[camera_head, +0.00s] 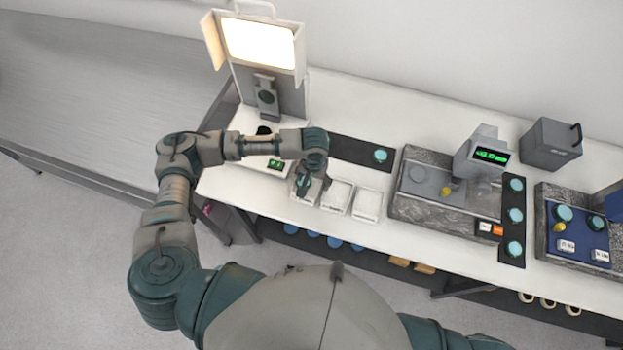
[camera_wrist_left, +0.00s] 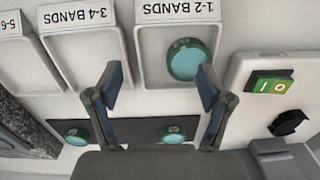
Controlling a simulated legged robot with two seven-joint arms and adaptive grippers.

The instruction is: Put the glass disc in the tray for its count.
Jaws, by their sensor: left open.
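A teal glass disc (camera_wrist_left: 188,58) lies in the tray labelled "1-2 BANDS" (camera_wrist_left: 152,66), near its right side in the left wrist view. That tray is the leftmost of three white trays (camera_head: 294,190) in the head view. My left gripper (camera_wrist_left: 160,82) is open and empty above that tray, its right fingertip overlapping the disc's edge in view; I cannot tell whether they touch. In the head view the gripper (camera_head: 307,186) hides much of the tray. The "3-4 BANDS" tray (camera_wrist_left: 85,62) and the "5-6" tray (camera_wrist_left: 27,70) look empty. My right gripper is out of view.
A dark strip (camera_head: 345,148) behind the trays holds glass discs (camera_head: 380,155); two show in the wrist view. A lit lamp unit (camera_head: 260,45) with a green switch (camera_wrist_left: 271,86) stands left. A granite-based gauge (camera_head: 440,200) and more discs (camera_head: 515,215) are right.

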